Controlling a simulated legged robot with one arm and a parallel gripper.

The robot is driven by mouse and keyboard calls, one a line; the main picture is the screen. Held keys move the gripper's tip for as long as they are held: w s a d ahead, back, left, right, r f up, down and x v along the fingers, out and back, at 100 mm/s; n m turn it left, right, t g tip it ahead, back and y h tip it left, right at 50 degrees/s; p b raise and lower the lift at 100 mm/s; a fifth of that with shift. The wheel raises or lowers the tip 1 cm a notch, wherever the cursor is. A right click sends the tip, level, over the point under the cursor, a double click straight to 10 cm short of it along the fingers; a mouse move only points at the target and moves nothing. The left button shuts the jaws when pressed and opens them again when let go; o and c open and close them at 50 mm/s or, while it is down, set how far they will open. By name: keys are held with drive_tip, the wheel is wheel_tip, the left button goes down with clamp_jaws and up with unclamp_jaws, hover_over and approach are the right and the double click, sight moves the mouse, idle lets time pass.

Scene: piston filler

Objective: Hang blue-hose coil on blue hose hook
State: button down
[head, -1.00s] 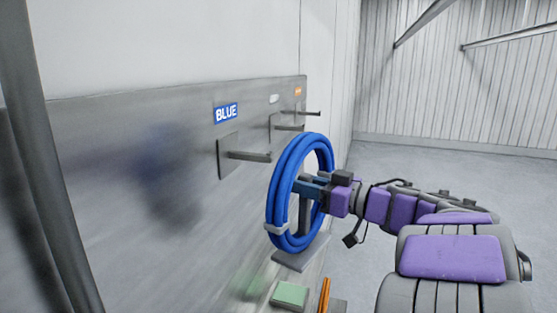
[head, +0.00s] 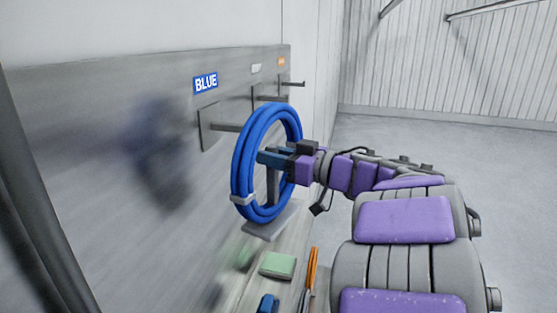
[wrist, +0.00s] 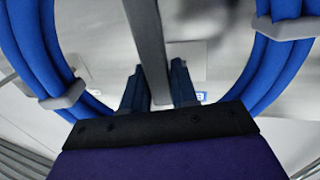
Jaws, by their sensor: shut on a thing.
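The blue-hose coil (head: 243,160) is an upright ring with grey clips, in front of the panel in the head view. My gripper (head: 270,158) reaches in from the right and is shut on a grey bar (wrist: 149,45) that crosses the coil; the wrist view shows this bar between the fingers (wrist: 158,88). The blue hose hook (head: 225,127) is a grey peg on a plate below the BLUE sign (head: 206,83). Its outer end meets the coil's left edge in the picture. I cannot tell whether it touches the coil or enters the ring.
More pegs (head: 294,84) stand farther along the panel (head: 100,95), under white and orange signs. A grey plate (head: 270,222) shows below the coil. A green block (head: 278,265), an orange item (head: 312,270) and a blue item (head: 267,303) lie lower. Floor at right is clear.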

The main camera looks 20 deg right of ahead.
drive_tip(key=w+a+f+b, duration=0.1)
drive_tip(key=w+a+b, duration=0.2)
drive_tip(key=a, duration=0.3)
drive_tip(key=shift+w+a+b, duration=0.3)
drive_tip(key=shift+w+a, duration=0.05)
drive_tip(key=shift+w, duration=0.35)
idle(0.5)
drive_tip(key=shift+f, duration=0.1)
idle(0.7)
drive_tip(key=c, duration=0.8)
unclamp_jaws()
drive_tip(key=shift+f, duration=0.1)
drive_tip(key=b+v, duration=0.1)
drive_tip(key=v, duration=1.6)
drive_tip(key=shift+d, duration=0.25)
drive_tip(key=shift+w, duration=0.1)
